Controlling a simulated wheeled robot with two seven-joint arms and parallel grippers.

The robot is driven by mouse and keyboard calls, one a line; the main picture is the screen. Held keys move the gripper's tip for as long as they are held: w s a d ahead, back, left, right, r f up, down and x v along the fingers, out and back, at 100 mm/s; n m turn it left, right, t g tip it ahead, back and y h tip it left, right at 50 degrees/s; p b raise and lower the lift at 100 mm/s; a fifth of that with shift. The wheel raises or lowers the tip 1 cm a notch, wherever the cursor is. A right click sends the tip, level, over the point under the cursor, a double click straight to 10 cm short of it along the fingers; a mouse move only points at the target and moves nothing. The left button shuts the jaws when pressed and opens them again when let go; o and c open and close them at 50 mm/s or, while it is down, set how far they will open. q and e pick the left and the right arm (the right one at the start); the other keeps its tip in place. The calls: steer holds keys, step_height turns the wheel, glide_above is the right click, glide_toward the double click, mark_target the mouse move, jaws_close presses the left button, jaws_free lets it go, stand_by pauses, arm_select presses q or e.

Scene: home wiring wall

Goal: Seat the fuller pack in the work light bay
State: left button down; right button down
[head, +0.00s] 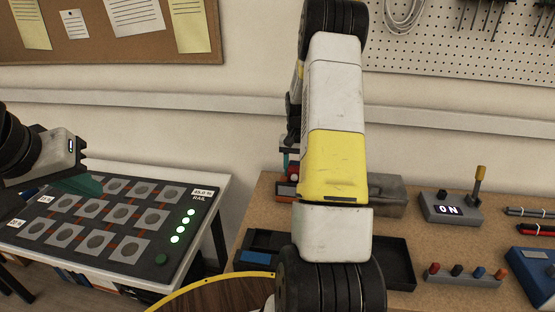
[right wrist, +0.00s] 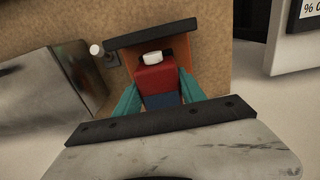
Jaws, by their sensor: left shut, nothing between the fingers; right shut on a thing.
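My right gripper (right wrist: 158,92) is shut on a red and blue pack (right wrist: 157,82), with a teal finger on each side of it. In the head view the pack's red part (head: 293,173) shows just left of my right arm, which hides most of it. Beyond the pack is an orange housing with a dark top plate (right wrist: 150,34), which may be the work light bay. My left gripper (head: 82,184) is shut and empty over the panel at left.
A panel (head: 165,259) with grey discs, green lights and a "RAIL" readout lies at left. A dark tray (head: 398,262) holds a blue piece (head: 257,257). A grey box (head: 388,195), an "ON" switch box (head: 449,208) and coloured pegs on a strip (head: 465,278) are at right.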

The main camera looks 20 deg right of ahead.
steer(key=shift+f, duration=0.5)
steer(key=c, duration=0.6)
jaws_free()
step_height(320, 180, up, 8)
steer(key=shift+f, duration=0.15)
